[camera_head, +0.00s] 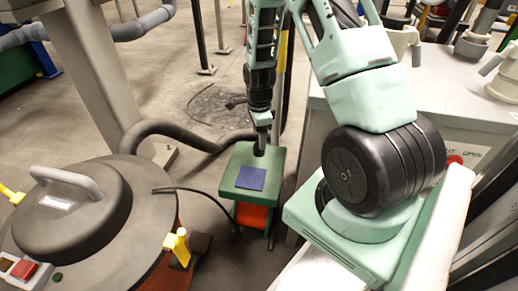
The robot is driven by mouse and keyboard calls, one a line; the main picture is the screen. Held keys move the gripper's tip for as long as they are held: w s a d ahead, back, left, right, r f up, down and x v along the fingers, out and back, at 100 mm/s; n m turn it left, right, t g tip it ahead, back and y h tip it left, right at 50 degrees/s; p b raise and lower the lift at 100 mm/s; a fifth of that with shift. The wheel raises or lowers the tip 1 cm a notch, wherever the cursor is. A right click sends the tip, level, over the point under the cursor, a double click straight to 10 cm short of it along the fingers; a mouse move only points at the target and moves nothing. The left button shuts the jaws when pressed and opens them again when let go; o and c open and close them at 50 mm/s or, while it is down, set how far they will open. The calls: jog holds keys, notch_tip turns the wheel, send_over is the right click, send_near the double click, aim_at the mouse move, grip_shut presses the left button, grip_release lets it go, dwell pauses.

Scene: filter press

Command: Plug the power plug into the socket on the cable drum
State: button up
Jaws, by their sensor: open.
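My gripper (261,146) points straight down above the far part of a small green stand (273,190). Its dark fingertips are small in this view. I cannot make out a gap between them, or anything held in them. A dark blue square (250,178) lies on the stand top, just in front of the fingertips. The power plug cannot be clearly made out. A thin black cable (205,193) runs from the vacuum cleaner to the floor beside the stand. I cannot clearly identify the cable drum or its socket; an orange-red part (251,215) shows under the stand top.
A vacuum cleaner (75,215) with a black lid and yellow clips stands at the left, its thick hose (165,128) curving behind. A grey post (95,75) rises behind it. A pale cabinet (465,100) stands at the right. A dark loop (205,105) lies on the open floor behind.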

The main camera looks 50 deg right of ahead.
notch_tip(320, 180, down, 5)
jog(key=b, duration=0.3)
jog(key=shift+a+f, duration=0.1)
jog(key=shift+f, duration=0.1)
jog(key=shift+r, duration=0.1)
jog(key=c, duration=1)
